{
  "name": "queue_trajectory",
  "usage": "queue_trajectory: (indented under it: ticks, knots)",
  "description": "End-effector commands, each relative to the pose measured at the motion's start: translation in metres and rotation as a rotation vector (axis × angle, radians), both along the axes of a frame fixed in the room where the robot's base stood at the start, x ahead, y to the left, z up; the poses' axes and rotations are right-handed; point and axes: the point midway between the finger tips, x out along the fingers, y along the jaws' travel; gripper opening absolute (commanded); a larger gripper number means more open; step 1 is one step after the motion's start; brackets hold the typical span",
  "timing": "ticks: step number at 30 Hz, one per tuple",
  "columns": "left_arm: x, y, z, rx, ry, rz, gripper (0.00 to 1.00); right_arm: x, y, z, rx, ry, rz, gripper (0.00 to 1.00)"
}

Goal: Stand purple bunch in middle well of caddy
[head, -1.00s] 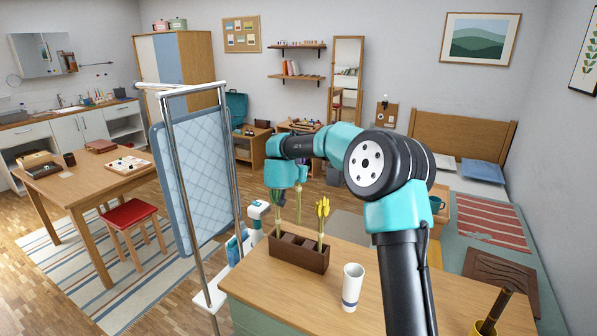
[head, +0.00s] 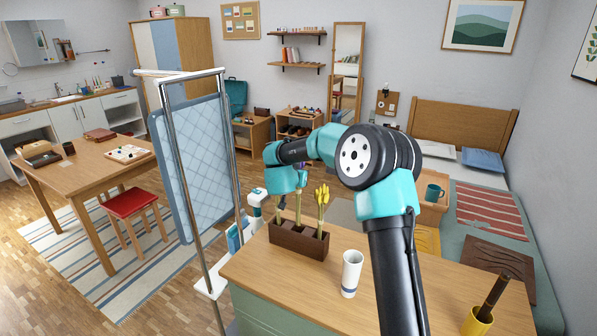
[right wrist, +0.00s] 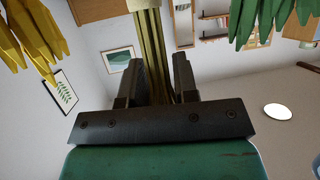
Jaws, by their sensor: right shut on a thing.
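The brown caddy (head: 290,243) stands on the counter, its wells in a row. A yellow bunch (head: 322,196) stands in its right well; it also shows in the right wrist view (right wrist: 30,40). A green bunch (right wrist: 262,22) is at the right of the wrist view; its stems (head: 280,212) show at the caddy's left well. My right gripper (right wrist: 158,75) is shut on the stems of the purple bunch (right wrist: 152,45), upright at the middle well (head: 298,208). Its heads are mostly hidden behind my arm. Whether its foot touches the well floor cannot be told. My left gripper is not in view.
A white cup (head: 351,274) with a blue band stands right of the caddy. A yellow pot (head: 477,322) with a dark handle is near the front right. The counter (head: 290,290) before the caddy is clear.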

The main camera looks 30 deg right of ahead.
Motion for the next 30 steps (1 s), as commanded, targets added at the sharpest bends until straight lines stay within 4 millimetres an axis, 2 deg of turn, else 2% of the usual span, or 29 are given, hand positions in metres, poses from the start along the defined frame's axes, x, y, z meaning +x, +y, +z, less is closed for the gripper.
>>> queue_trajectory:
  ticks: [30]
  knots:
    - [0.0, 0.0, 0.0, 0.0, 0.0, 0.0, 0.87, 0.0, 0.0, -0.062, 0.0, 0.0, -0.001, 0.0]
